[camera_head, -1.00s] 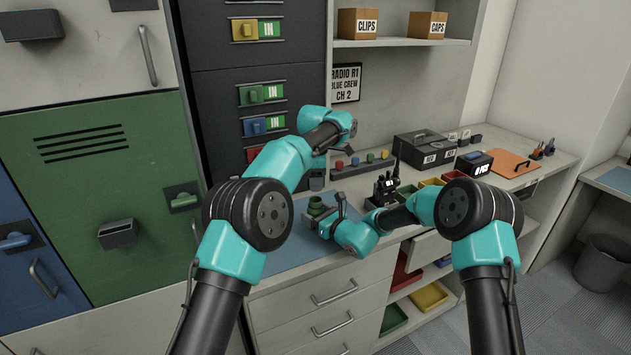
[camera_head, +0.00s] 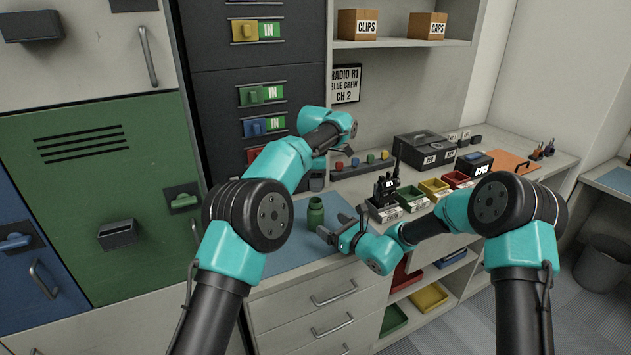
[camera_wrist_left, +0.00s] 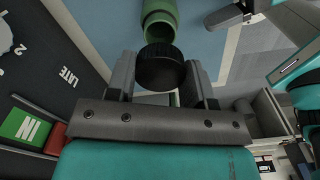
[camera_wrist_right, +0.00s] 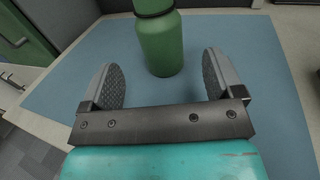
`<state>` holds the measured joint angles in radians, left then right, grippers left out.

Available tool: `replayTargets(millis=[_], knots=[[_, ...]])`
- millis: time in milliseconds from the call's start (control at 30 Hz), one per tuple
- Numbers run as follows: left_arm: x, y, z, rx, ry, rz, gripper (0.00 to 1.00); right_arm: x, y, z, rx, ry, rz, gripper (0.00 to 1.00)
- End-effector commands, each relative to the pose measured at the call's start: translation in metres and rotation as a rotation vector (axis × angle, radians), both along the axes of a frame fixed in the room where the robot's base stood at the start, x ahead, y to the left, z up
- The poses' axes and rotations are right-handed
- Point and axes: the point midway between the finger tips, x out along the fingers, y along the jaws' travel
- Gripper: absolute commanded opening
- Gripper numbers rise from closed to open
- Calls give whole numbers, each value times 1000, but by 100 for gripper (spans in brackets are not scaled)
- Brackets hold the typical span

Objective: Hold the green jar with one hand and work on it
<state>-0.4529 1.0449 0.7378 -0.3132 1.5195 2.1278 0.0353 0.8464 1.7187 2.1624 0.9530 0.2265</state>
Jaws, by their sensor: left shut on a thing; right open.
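The green jar (camera_head: 316,215) stands upright on the blue mat (camera_head: 285,250). Its open mouth shows in the left wrist view (camera_wrist_left: 159,22). My left gripper (camera_head: 317,180) is above the jar, shut on a round black lid (camera_wrist_left: 161,68), which is apart from the jar. My right gripper (camera_head: 342,226) is open and empty at the jar's near right side. In the right wrist view, the jar (camera_wrist_right: 162,45) stands just ahead of the spread fingers (camera_wrist_right: 162,80), touching neither; its top is cut off.
A radio (camera_head: 385,188) stands in a row of small trays (camera_head: 434,187) right of the mat. A rack with coloured knobs (camera_head: 362,164) lies behind. Dark cabinet drawers (camera_head: 250,60) rise close behind my left arm. The mat's front part is clear.

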Motion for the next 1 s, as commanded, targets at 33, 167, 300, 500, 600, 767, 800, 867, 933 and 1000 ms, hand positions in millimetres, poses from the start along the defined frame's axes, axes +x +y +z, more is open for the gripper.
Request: replayTargets(millis=[33, 167, 300, 500, 600, 767, 800, 867, 933, 1000], knots=[[0, 0, 0, 0, 0, 0, 20, -7, -8, 0, 0, 1, -2, 87], [0, 0, 0, 0, 0, 0, 20, -21, -21, 0, 0, 1, -2, 87], [0, 0, 0, 0, 0, 0, 20, -29, -28, 0, -1, 1, 0, 87], [0, 0, 0, 0, 0, 0, 20, -31, -29, 0, 0, 0, 0, 87], [0, 0, 0, 0, 0, 0, 20, -31, -29, 0, 0, 0, 0, 87], [0, 1, 0, 0, 0, -5, 20, -33, -28, 0, -4, 0, 7, 87], [0, 1, 0, 0, 0, -11, 20, -35, -26, 1, -9, -1, 14, 87], [0, 3, 0, 0, 0, -25, 20, -39, -23, 1, -18, -2, 31, 87], [0, 6, 1, 0, 0, -50, 20, -48, -18, 2, -37, -5, 62, 87], [1, 10, 2, 0, 0, -89, 20, -61, -10, 3, -66, -11, 109, 87]])
